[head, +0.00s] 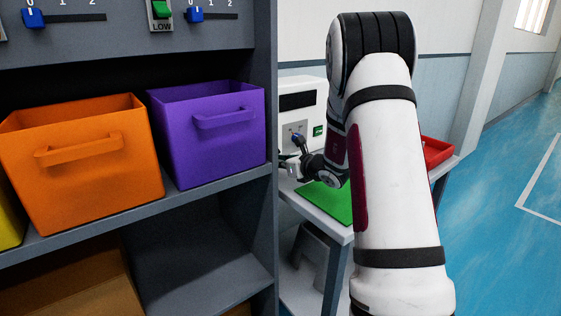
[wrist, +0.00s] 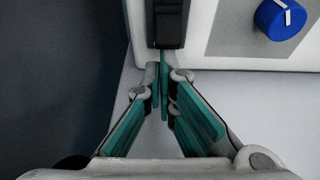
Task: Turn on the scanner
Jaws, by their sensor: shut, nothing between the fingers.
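The scanner is most likely the white machine (head: 312,84) on the table right of the shelf, with a dark display, a blue knob (head: 298,139) and a green switch (head: 318,131) on its front. The wrist view shows part of its white front, the blue knob (wrist: 281,18) with a white mark at top right, and a black switch-like part (wrist: 170,22) at top centre. My gripper (wrist: 163,72) is shut and empty, its fingertips just below this black part; I cannot tell whether they touch. In the head view my gripper (head: 291,168) is small, low before the machine's left side.
A grey shelf with orange (head: 82,160) and purple (head: 211,130) bins stands close on the left, its side panel near my gripper. A green mat (head: 325,203) and a red tray (head: 437,152) lie on the table (head: 328,227). Blue floor is clear at right.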

